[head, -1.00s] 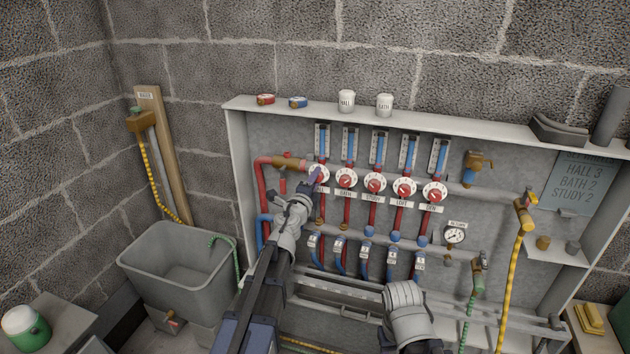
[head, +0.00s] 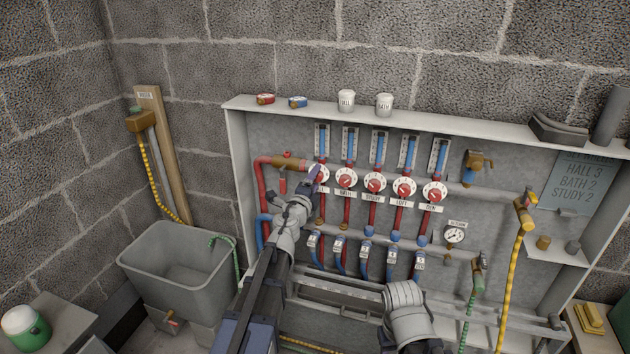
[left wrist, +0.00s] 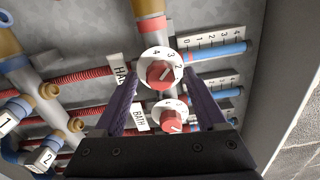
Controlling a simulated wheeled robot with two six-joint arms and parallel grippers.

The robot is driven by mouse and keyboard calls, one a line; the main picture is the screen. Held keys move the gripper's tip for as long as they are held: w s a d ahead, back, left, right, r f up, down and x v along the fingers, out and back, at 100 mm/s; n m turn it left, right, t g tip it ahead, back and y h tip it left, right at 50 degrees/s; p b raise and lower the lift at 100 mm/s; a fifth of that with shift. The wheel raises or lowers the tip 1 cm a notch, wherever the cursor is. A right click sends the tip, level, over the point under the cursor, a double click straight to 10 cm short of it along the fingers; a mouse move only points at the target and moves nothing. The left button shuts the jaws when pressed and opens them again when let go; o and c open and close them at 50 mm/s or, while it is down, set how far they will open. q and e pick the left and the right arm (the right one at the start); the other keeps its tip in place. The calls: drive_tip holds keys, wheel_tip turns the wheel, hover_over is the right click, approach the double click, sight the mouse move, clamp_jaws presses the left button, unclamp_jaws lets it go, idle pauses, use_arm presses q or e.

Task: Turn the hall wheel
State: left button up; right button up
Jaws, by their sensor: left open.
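The hall wheel (head: 322,173) is a red knob on a white numbered dial, leftmost in a row of several in the wall cabinet. In the left wrist view the hall wheel (left wrist: 160,74) shows the numbers 2, 3 and 4, and its label (left wrist: 121,72) is partly hidden by a finger. My left gripper (head: 315,180) is in front of it and covers part of it in the head view. In the left wrist view the purple fingers of my left gripper (left wrist: 161,80) are open, one on each side of the red knob; contact cannot be told.
The bath wheel (head: 346,178) sits close to the right of the hall wheel. A sign (head: 580,182) reads hall 3, bath 2, study 2. A red pipe (head: 262,185) with a brass valve is just left. A grey tub (head: 150,257) stands at left.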

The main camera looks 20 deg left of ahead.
use_arm(q)
drive_tip(key=s, duration=0.7)
drive_tip(key=shift+s, duration=0.2)
drive_tip(key=shift+a, duration=0.1)
drive_tip(key=s+d+f+n+g+y, duration=0.3)
drive_tip(key=s+f+n+g+y, duration=0.45)
drive_tip(key=f+n, duration=0.6)
drive_tip(key=s+d+f+n+g+h, duration=0.1)
drive_tip(key=s+d+f+g+h, duration=0.3)
drive_tip(key=s+d, duration=0.45)
drive_tip(key=s+d+f+n+g+h, duration=0.15)
drive_tip(key=s+d+f+g, duration=0.45)
drive_tip(key=s, duration=0.6)
wheel_tip(320, 180, up, 28)
drive_tip(key=p, duration=2.6)
drive_tip(key=shift+s+a+f+g, duration=0.15)
drive_tip(key=shift+s+a+g, duration=0.05)
drive_tip(key=shift+g, duration=0.15)
